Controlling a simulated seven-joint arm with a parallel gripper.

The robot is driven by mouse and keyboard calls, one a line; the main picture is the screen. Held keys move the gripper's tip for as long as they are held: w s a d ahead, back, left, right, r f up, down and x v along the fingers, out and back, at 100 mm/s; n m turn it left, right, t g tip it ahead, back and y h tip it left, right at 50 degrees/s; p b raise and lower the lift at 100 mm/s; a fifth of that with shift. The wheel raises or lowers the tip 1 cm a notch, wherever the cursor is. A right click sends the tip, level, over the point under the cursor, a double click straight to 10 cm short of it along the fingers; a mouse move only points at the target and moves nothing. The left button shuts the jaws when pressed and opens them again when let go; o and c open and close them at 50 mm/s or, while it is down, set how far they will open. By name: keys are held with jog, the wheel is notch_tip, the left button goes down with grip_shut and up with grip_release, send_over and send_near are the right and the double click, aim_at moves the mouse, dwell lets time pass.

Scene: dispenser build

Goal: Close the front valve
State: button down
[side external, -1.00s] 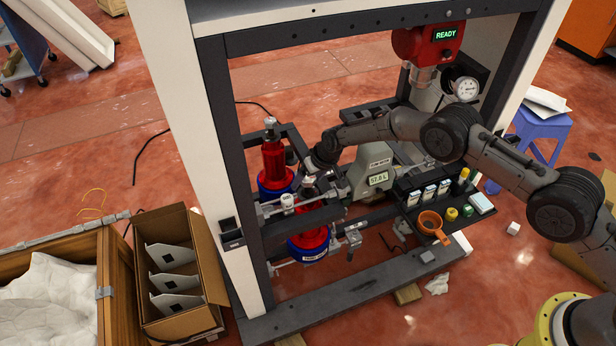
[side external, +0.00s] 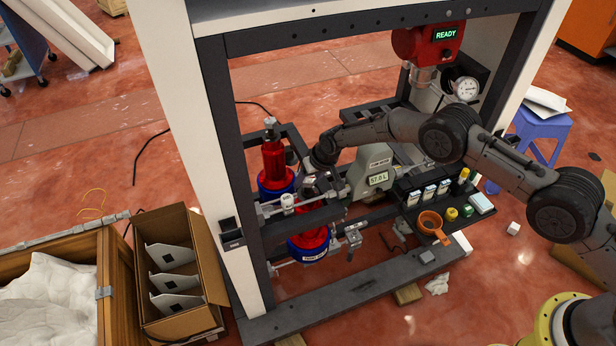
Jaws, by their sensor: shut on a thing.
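The front valve belongs to the front red cylinder (side external: 312,241), which stands low in the frame with a blue band (side external: 309,253) and a white label. My gripper (side external: 312,183) is at the top of this cylinder, shut on the valve there. The fingers and most of the valve are hidden by my wrist and the small size of the view, so the valve's angle cannot be told. A second red cylinder (side external: 273,160) stands upright behind and to the left, with its own grey valve (side external: 269,124) on top, apart from my gripper.
A grey flow meter (side external: 371,173) stands just right of my gripper. Dark frame posts (side external: 236,190) and rails surround the cylinders. A cardboard box (side external: 178,270) stands outside at left.

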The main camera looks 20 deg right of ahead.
jog(key=shift+m+h, duration=0.5)
jog(key=shift+m, duration=0.7)
jog(key=shift+m+h, duration=0.6)
jog(key=shift+m, duration=1.1)
jog(key=shift+m, duration=0.3)
jog(key=m+h, duration=0.1)
jog(key=m, duration=0.1)
jog(key=shift+m, duration=0.4)
